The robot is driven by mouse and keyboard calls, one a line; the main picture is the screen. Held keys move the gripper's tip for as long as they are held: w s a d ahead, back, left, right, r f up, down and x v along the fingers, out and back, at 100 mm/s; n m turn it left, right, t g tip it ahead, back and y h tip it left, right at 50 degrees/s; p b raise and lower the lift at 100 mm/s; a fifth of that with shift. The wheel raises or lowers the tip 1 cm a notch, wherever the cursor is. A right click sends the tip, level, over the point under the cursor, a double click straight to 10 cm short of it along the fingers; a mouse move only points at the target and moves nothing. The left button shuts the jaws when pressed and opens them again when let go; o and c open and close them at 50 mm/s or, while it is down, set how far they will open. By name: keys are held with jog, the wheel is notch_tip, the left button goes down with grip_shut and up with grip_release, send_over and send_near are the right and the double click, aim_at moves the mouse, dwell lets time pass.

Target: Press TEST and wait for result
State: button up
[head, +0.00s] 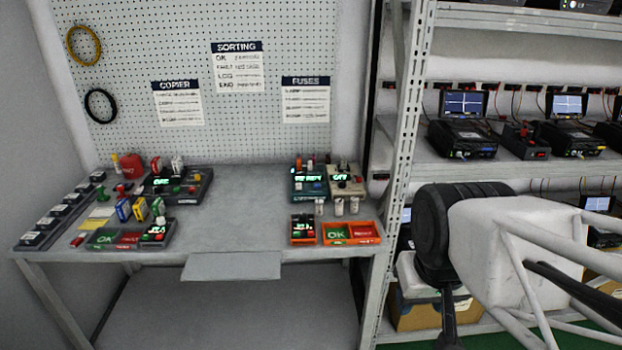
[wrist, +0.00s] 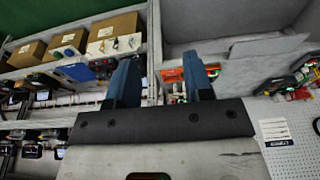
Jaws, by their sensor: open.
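My gripper (wrist: 161,75) shows in the wrist view with two blue fingers wide apart and nothing between them. In the head view my arm is at the right, in front of the shelves and away from the bench. On the bench stand a teal device with a lit display (head: 309,184), a beige device reading OFF (head: 346,180), a dark device (head: 176,187) at the left and a small orange-edged box (head: 303,229) with a lit display and buttons. I cannot read which button is marked TEST.
The bench (head: 235,205) is clear in its middle. An orange tray (head: 362,232) has OK and reject compartments; a grey tray (head: 105,238) stands front left. Metal shelving (head: 400,150) with instruments (head: 465,138) is right of the bench. Paper signs hang on the pegboard (head: 150,50).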

grip_shut()
dwell(0.3)
dwell(1.6)
